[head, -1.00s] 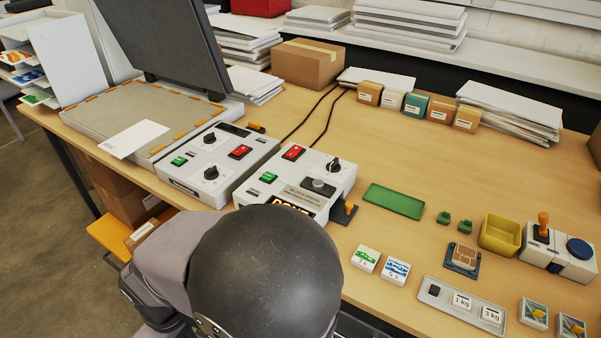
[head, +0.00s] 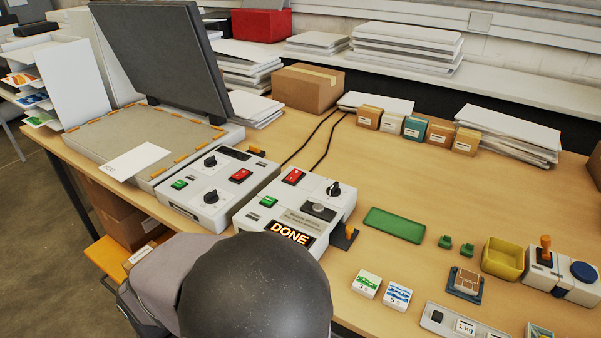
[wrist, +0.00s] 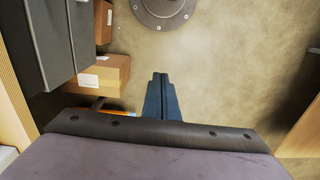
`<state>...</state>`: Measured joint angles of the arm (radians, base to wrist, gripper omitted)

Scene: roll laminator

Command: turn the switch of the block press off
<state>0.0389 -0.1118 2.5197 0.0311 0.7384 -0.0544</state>
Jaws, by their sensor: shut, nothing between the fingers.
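The control box with a lit DONE display (head: 290,233) sits at the middle of the table in the head view. I take it as the block press; its nameplate is too small to read surely. Whether the red switch is on or off I cannot tell. My gripper (wrist: 160,77) shows in the wrist view, shut and empty above the floor, apart from the press. It is hidden in the head view.
A second control box (head: 207,193) with its own red switch (head: 240,175) stands close on the left, beside an open lidded press (head: 190,132). An orange-handled piece (head: 345,236) touches the right box's side. Cartons (wrist: 100,75) lie below the table.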

